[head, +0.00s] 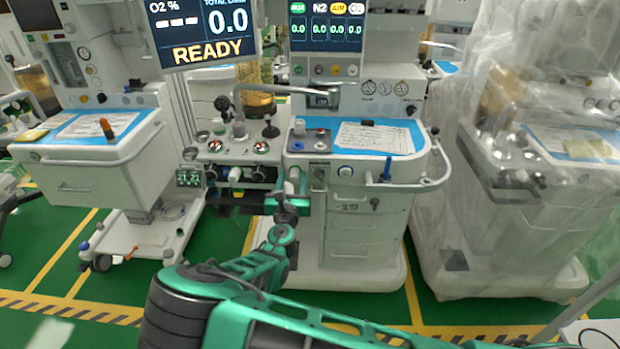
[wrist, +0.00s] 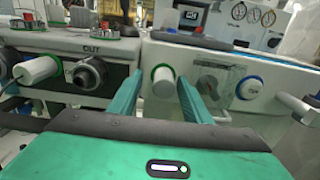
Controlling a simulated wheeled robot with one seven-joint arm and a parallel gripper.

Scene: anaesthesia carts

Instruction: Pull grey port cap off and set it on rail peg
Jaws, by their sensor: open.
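A pale grey cylindrical cap (wrist: 163,79) with a green ring at its base sits on the front of the cart in the wrist view. My gripper (wrist: 160,88) is open, its two green fingers pointing at the panel on either side of this cap. I cannot tell whether the fingers reach past its end. In the head view my gripper (head: 292,186) is at the left front of the middle cart, where my arm hides most of the cap. A similar pale cap (wrist: 37,71) with a green ring is further left. I cannot clearly make out the rail peg.
A dark round port (wrist: 88,75) marked OUT lies left of my gripper. A blue-ringed white knob (wrist: 250,87) is to the right. A rail (head: 436,165) with a blue item (head: 387,168) near it runs along the middle cart's right side. A plastic-draped cart (head: 540,190) stands further right.

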